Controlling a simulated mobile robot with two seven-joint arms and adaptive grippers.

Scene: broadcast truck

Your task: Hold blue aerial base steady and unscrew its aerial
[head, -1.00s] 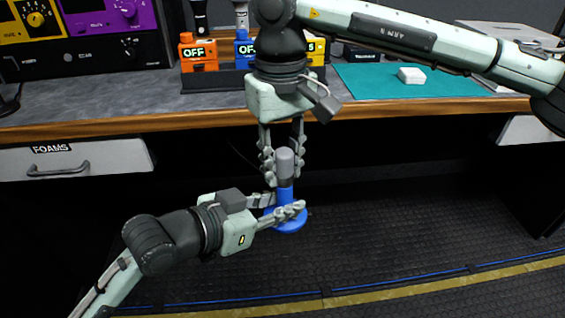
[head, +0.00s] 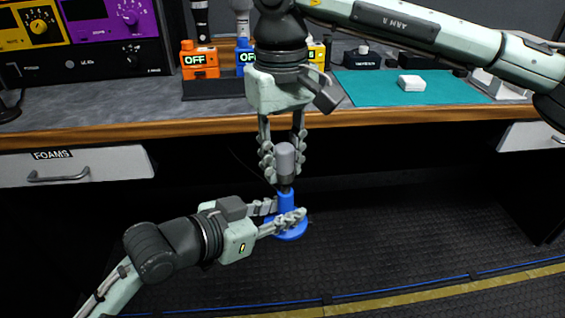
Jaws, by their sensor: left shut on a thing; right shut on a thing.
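The blue aerial base (head: 292,235) has a wide round foot and a narrower neck. It is held in the air in front of the desk. My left gripper (head: 286,209) comes in from the left and is shut on the neck, one finger on each side. The grey, round-topped aerial (head: 284,158) is upright above the base. My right gripper (head: 284,174) points down from above and is shut on the aerial. A short dark stem shows between the aerial and the blue neck. I cannot tell whether the stem is still engaged in the base.
The desk edge (head: 200,127) runs behind the grippers. On the desk, an orange unit (head: 199,63) marked OFF and a blue unit stand in a dark rack, partly behind my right arm. A white block (head: 411,83) lies on a green mat (head: 450,88). A FOAMS drawer (head: 100,167) is at left.

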